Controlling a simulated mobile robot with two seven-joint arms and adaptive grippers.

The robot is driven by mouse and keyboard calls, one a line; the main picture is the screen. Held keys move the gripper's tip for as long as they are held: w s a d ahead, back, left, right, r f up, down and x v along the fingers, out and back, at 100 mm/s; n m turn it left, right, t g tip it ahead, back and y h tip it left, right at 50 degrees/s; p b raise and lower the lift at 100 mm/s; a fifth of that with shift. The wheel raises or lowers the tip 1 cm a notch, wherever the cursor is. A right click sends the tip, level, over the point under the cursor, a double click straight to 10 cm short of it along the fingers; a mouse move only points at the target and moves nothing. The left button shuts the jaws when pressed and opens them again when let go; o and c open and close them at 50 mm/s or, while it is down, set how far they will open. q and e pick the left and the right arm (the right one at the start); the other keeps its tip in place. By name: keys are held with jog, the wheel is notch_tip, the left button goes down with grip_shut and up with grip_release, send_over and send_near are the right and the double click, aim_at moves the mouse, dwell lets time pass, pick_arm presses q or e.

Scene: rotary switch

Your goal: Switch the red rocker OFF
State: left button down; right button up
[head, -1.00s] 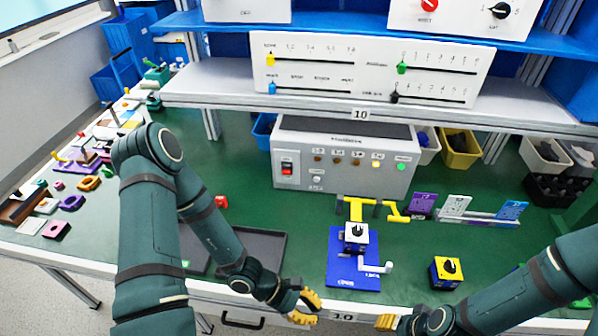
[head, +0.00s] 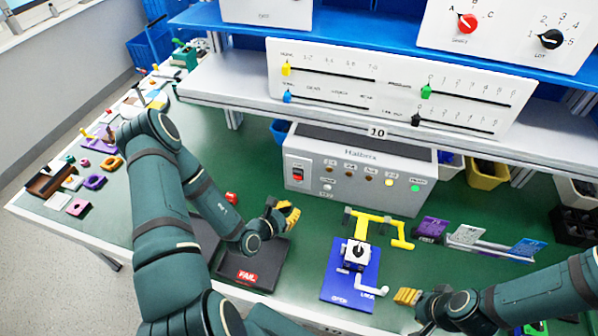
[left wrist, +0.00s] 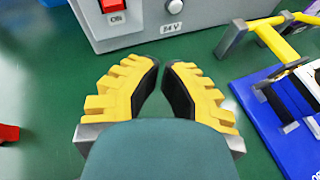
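The red rocker (head: 298,172) sits in a dark frame at the left of the grey control box's front face. In the left wrist view the lower part of the red rocker (left wrist: 109,4) shows at the top edge, above a plate marked ON; its upper part is cut off. My left gripper (head: 293,212) is over the green bench, in front of the box and below the rocker, not touching it. In the left wrist view its yellow fingertips (left wrist: 161,63) are nearly together with nothing between them. My right gripper (head: 407,297) is at the bench's front right, away from the box.
The grey box (head: 345,196) has a lit green lamp (head: 415,187). A blue base (head: 340,290) with a black knob and a yellow handle (head: 375,222) stand right of my left gripper. A dark tray (head: 240,273) lies beneath my left arm. A shelf (head: 330,122) overhangs the box.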

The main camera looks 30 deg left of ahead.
aim_at(298, 176)
pick_arm(q)
jog(key=w+a+r+b, duration=0.1)
jog(key=w+a, duration=0.1)
jog(key=w, duration=0.6)
jog(key=shift+w+r, duration=0.15)
jog(key=shift+w, duration=0.15)
jog(key=shift+w, duration=0.1)
dwell(1.4)
jog(key=shift+w, duration=0.3)
jog(key=shift+w+a+r, duration=0.1)
jog(key=shift+w+a, duration=0.05)
jog(key=shift+w, duration=0.2)
dwell(0.8)
jog(key=shift+s, duration=0.1)
jog(key=shift+s+d+p, duration=0.2)
jog(key=shift+s+p, duration=0.15)
jog(key=shift+s, duration=0.35)
